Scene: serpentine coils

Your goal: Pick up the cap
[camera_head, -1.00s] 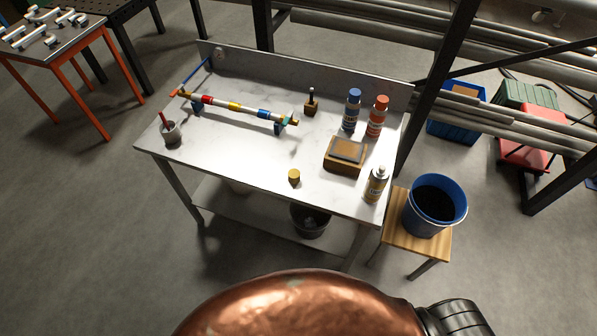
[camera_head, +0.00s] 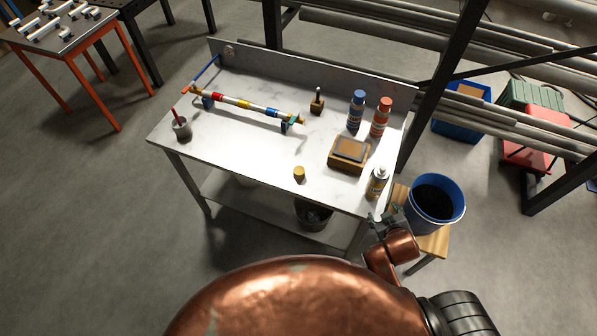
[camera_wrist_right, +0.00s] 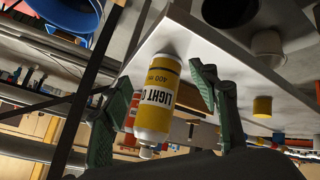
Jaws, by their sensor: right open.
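A small yellow cap (camera_head: 299,174) stands on the bench near its front edge. It also shows in the right wrist view (camera_wrist_right: 262,106), to the right of the fingers. My right gripper (camera_head: 381,221) is at the bench's front right corner, right of the cap and well apart from it. Its green fingers (camera_wrist_right: 162,76) are open in the wrist view. A white and yellow spray can (camera_head: 377,182) appears between them in that view (camera_wrist_right: 157,105), with no grip on it. My left gripper is not in view.
The bench (camera_head: 240,158) holds a wooden block (camera_head: 347,158), blue (camera_head: 356,111) and orange (camera_head: 381,117) bottles, a striped rod on supports (camera_head: 245,105) and a cup (camera_head: 182,128). A blue bucket (camera_head: 435,203) stands on a stool at right. Bench space left of the cap is clear.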

